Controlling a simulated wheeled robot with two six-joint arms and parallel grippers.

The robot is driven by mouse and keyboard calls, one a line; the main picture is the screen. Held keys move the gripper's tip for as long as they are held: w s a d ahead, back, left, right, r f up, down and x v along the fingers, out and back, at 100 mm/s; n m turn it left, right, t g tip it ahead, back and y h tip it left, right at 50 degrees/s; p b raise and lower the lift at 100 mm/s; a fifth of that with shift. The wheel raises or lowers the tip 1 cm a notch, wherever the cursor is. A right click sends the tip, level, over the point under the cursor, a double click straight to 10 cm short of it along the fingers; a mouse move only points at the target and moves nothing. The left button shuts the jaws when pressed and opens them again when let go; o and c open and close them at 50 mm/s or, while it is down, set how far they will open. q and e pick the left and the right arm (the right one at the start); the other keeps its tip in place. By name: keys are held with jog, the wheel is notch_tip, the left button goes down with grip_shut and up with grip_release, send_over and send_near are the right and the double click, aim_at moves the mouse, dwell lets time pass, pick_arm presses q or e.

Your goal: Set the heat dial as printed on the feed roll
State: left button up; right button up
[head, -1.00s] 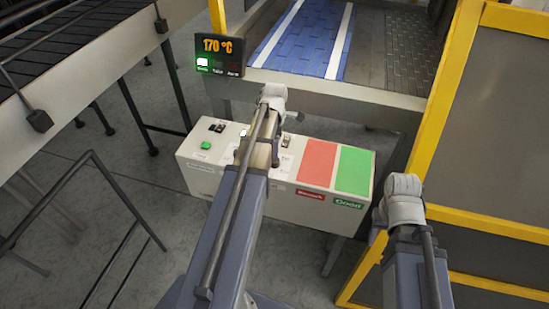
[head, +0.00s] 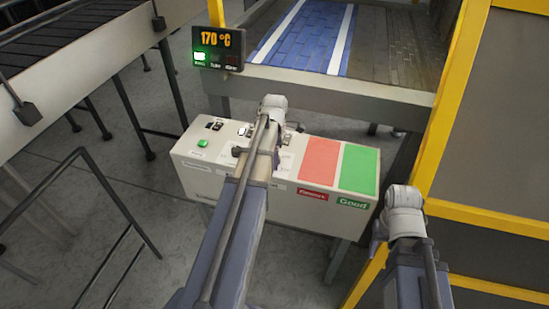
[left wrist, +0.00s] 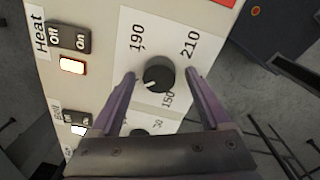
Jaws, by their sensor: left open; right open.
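The heat dial (left wrist: 158,75) is a black round knob on the pale panel in the left wrist view. Its white mark points to the lower left. The labels 190, 210 and 150 show around it; the left finger covers the panel on the mark's side. My left gripper (left wrist: 160,78) is open, with a finger on each side of the dial; I cannot tell if they touch it. The display (head: 217,47) reads 170 °C. My right gripper (head: 403,208) is at the right, beside the control box; its fingers are hard to make out. The feed roll is not recognisable.
The control box (head: 190,172) carries red (head: 320,160) and green (head: 358,168) areas. The lit heat lamp (left wrist: 72,66) sits under an Off/On switch (left wrist: 69,38). A second knob (left wrist: 138,132) is partly hidden by my gripper. A yellow frame (head: 452,100) stands at right.

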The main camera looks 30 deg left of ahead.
pick_arm(q)
jog(key=shift+c, duration=0.4)
grip_shut()
jog(key=shift+m, duration=0.3)
